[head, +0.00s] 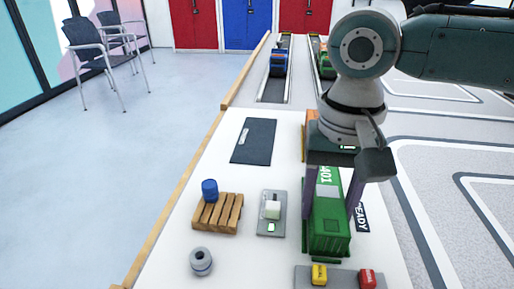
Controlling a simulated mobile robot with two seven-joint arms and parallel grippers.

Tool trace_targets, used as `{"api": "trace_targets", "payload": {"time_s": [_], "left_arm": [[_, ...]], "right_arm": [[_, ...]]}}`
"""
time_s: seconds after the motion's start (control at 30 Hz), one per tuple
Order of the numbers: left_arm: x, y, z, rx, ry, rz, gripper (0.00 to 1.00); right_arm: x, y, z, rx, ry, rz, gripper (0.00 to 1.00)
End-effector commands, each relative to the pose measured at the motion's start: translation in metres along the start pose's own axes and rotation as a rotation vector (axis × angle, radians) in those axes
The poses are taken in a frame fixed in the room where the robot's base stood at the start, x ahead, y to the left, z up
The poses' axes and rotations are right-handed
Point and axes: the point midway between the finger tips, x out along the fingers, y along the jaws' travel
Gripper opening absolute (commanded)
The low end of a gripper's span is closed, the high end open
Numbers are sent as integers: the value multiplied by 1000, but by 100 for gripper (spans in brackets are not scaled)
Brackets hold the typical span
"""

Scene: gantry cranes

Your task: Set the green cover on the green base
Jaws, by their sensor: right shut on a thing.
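My right gripper (330,208) comes down from the upper right, with one finger on each side of a long green box-shaped piece marked 401 (327,230). It is shut on this piece, which looks like the green cover. The gripper body hides the piece's far end. A darker green edge shows under its near end; I cannot tell whether this is the green base or whether the two touch. My left gripper is not in view.
A wooden pallet (209,222) with a blue cylinder (210,190), a grey ring (201,261), a grey switch plate (264,228) and a dark plate (247,148) lie to the left. A panel with yellow (319,275) and red (367,279) blocks is at the front.

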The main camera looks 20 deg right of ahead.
Motion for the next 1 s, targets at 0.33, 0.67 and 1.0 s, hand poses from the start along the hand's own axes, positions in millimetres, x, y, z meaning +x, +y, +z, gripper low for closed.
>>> {"api": "trace_targets", "payload": {"time_s": [0.33, 0.67, 1.0], "left_arm": [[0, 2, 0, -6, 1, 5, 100], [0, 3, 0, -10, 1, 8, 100], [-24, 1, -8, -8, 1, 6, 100]], "right_arm": [[2, 0, 0, 0, 1, -1, 82], [-1, 0, -1, 0, 2, 0, 86], [-68, 0, -1, 0, 3, -3, 86]]}}
